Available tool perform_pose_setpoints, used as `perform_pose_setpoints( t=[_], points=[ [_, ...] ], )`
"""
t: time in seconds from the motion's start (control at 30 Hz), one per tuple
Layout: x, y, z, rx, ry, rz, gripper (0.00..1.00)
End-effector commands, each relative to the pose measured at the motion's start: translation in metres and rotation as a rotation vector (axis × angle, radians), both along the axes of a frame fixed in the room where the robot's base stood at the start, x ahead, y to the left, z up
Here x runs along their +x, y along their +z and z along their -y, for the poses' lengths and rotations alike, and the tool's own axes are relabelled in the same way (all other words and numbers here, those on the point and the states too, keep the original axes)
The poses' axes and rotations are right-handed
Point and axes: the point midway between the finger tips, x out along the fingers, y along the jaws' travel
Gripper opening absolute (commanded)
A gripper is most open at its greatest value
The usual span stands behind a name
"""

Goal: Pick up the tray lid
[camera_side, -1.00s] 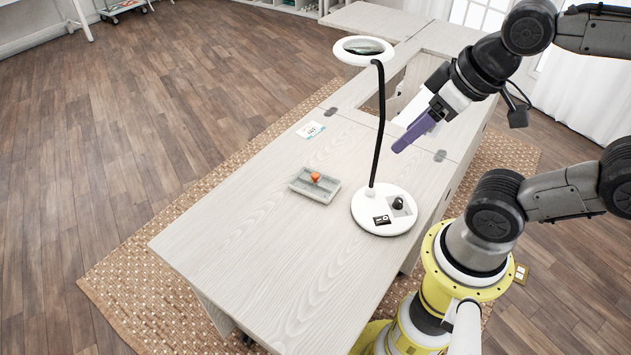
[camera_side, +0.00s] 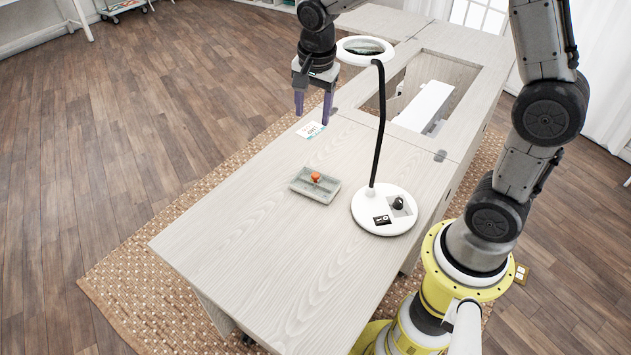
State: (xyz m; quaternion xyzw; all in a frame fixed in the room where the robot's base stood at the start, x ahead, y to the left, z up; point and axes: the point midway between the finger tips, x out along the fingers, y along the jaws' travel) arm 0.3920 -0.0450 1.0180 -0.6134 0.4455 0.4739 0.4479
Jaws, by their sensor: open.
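The tray lid (camera_side: 302,186) looks like a flat grey-green rectangle on top of a small tray on the cabinet top; where lid and tray part is too small to tell. An orange knob (camera_side: 315,176) stands on its middle. My gripper (camera_side: 313,120) points down with its two purple fingers apart and nothing between them. It is above and behind the tray in the picture, over or near the white card, and apart from the lid.
A magnifier lamp (camera_side: 384,210) stands just right of the tray, its black neck rising to a white ring (camera_side: 365,49) close beside my gripper. A printed card (camera_side: 311,130) lies on the cabinet top (camera_side: 250,265), whose front part is clear. An open well (camera_side: 425,105) lies behind.

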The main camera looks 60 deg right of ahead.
Motion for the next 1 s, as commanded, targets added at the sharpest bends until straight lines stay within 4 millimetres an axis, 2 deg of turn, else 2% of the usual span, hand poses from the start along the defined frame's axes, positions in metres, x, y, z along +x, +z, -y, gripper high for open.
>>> perform_pose_setpoints(
  t=[0.03, 0.1, 0.37, 0.6, 0.73, 1.0],
  points=[
    [0.005, -0.019, 0.002, -0.001, -0.002, -0.041, 0.61],
    [0.007, -0.036, 0.004, 0.0, -0.004, -0.08, 0.61],
    [0.002, -0.071, 0.008, 0.005, -0.009, -0.137, 0.61],
    [0.003, -0.115, 0.013, 0.005, -0.007, -0.138, 0.61],
    [0.004, -0.133, 0.015, 0.005, -0.007, -0.136, 0.61],
    [0.004, -0.152, 0.016, 0.005, -0.007, -0.135, 0.61]
  ],
)
